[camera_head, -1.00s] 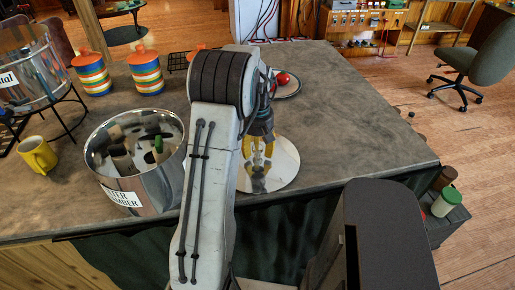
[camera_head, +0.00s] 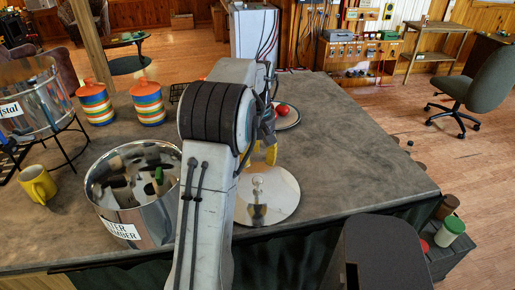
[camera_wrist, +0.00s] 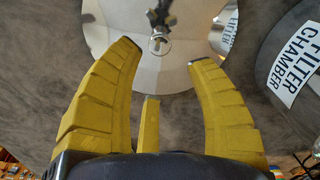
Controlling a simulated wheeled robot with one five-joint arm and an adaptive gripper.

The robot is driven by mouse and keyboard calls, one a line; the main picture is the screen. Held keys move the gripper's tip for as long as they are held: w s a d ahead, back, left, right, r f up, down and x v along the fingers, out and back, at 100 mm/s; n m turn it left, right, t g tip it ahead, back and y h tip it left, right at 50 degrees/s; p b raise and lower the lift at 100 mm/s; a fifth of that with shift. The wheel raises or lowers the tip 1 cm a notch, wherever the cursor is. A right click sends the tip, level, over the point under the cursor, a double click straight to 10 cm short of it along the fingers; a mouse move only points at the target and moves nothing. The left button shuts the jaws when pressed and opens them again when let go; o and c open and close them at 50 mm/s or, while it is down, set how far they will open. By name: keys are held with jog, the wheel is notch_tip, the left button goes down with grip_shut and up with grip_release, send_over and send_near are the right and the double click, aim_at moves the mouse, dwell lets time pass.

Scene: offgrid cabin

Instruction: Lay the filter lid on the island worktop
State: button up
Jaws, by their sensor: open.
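The filter lid (camera_head: 277,205), a shiny round metal disc with a small knob on top, lies flat on the grey island worktop (camera_head: 355,150). It also shows in the wrist view (camera_wrist: 180,70), with its knob just beyond my fingers. My gripper (camera_head: 264,157) is above the lid, with its yellow fingers spread and empty; it also shows in the wrist view (camera_wrist: 168,55). The fingers look clear of the knob. The open steel filter chamber (camera_head: 150,230) stands left of the lid, partly behind my arm. Part of the lid is hidden by my arm.
A plate with a red fruit (camera_head: 283,111) lies behind my gripper. The right part of the worktop is clear.

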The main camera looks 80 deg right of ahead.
jog(key=w+a+r+n, duration=0.1)
jog(key=w+a+r, duration=0.2)
jog(key=w, duration=0.4)
jog(key=w+a+r+n, duration=0.1)
jog(key=w+a+r, duration=0.25)
jog(key=w, duration=0.25)
jog(key=w+a+r+n+t+h, duration=0.1)
jog(key=w+a+n, duration=0.1)
jog(key=w+a, duration=0.9)
jog(key=a+n+t, duration=0.1)
jog(key=a+n, duration=0.1)
jog(key=a, duration=1.2)
jog(key=s+a+f+n+t, duration=0.1)
jog(key=s+a+f, duration=0.1)
jog(key=a, duration=0.4)
jog(key=s+a+f+n+t+y, duration=0.1)
jog(key=s+a+f+n, duration=0.1)
jog(key=a, duration=0.5)
jog(key=shift+s+a, duration=0.25)
jog(key=shift+s, duration=0.2)
jog(key=shift+d, duration=0.15)
